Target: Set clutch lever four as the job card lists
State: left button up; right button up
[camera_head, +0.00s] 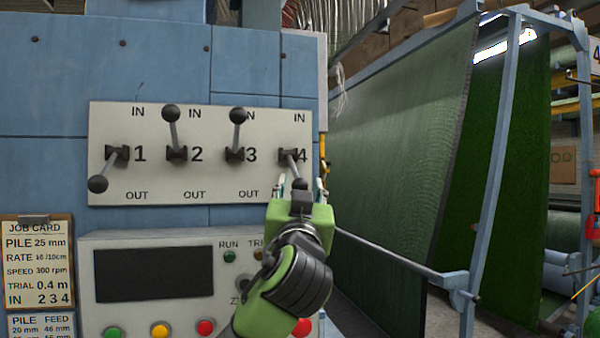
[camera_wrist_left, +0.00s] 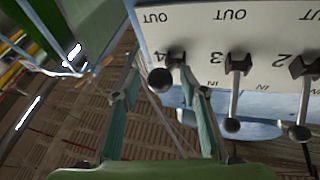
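Clutch lever four (camera_head: 292,165) is at the right end of the pale lever panel (camera_head: 215,112). Its black knob (camera_head: 300,184) points down, towards OUT. Levers two (camera_head: 173,130) and three (camera_head: 237,130) point up to IN; lever one (camera_head: 105,170) points down to OUT. The job card (camera_head: 37,262) at lower left reads IN 2 3 4. My left gripper (camera_head: 299,188) is at lever four's knob. The left wrist view, turned over, shows its fingers (camera_wrist_left: 158,85) open, with the knob (camera_wrist_left: 160,81) between them and gaps on both sides. My right gripper is not in view.
Below the panel is a control box with a dark screen (camera_head: 153,274) and coloured buttons, including a red one (camera_head: 206,327). At right stand a blue frame (camera_head: 488,170) and hanging green turf (camera_head: 400,170). Levers three and two are beside lever four.

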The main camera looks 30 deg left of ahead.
pick_arm(q)
jog(key=shift+w+a+r, duration=0.25)
jog(key=shift+w+a, duration=0.1)
jog(key=shift+w, duration=0.2)
grip_shut()
jog(key=shift+s+d, duration=0.1)
jog(key=shift+d, duration=0.05)
